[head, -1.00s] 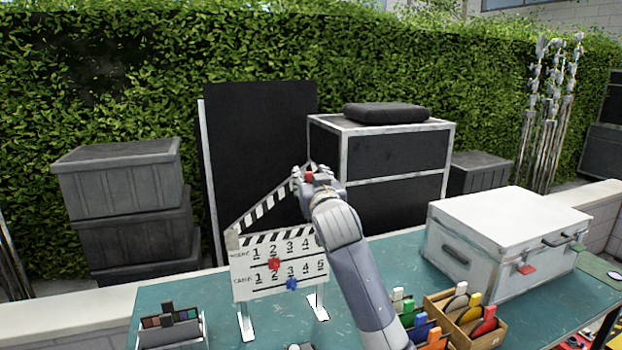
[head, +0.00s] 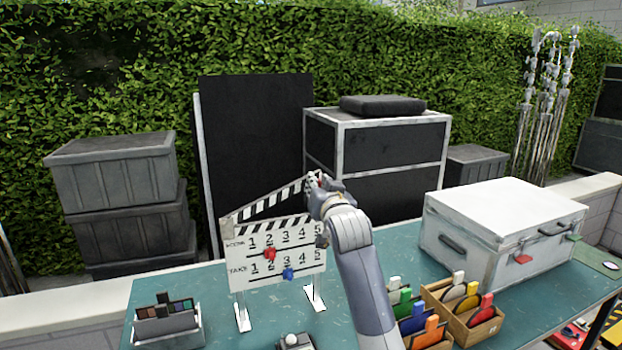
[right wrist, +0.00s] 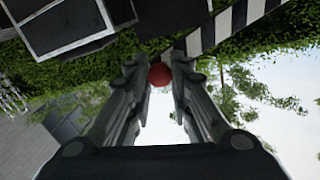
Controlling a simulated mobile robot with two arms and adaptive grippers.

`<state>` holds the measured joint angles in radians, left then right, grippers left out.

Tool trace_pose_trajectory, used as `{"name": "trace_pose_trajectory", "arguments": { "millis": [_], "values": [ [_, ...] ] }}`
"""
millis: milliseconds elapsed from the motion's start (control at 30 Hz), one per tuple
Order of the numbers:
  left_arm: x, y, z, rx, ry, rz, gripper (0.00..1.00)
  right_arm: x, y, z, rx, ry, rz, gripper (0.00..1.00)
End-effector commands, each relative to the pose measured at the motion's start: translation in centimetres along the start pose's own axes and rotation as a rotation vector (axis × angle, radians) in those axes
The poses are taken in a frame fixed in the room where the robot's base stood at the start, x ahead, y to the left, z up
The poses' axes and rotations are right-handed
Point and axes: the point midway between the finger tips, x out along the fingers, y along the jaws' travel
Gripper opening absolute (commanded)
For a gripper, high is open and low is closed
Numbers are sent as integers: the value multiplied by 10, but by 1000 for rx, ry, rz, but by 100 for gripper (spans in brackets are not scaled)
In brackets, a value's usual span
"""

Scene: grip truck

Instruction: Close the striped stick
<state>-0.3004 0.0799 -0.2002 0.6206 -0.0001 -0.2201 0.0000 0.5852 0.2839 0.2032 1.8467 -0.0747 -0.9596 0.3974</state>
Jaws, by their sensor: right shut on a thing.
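The clapperboard (head: 276,255) stands upright on two white feet on the table. Its black-and-white striped stick (head: 268,206) is hinged at the left and slopes up to the right, leaving a narrow wedge above the striped top edge of the board. My right gripper (head: 316,183) is at the raised right end of the stick. In the right wrist view the gripper (right wrist: 160,66) is shut on the red knob (right wrist: 160,76) at the stick's end, and the striped stick (right wrist: 225,25) runs off to the upper right. My left gripper is not in view.
Wooden trays of coloured tabs (head: 462,318) stand right of my arm. A white case (head: 490,235) sits on the right of the green table (head: 190,285). A small palette holder (head: 168,325) is at the front left. A hedge and dark cases stand behind.

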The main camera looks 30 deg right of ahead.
Motion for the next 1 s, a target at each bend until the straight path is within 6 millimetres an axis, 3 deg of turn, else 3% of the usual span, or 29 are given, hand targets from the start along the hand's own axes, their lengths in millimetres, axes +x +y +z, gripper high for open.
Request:
{"name": "trace_pose_trajectory", "arguments": {
  "millis": [200,500,1000],
  "values": [
    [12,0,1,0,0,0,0,3,20,37,161,-29,2,0],
    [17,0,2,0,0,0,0,5,32,69,312,-53,0,0],
    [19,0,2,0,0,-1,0,6,35,81,364,-64,1,0]
  ]
}}
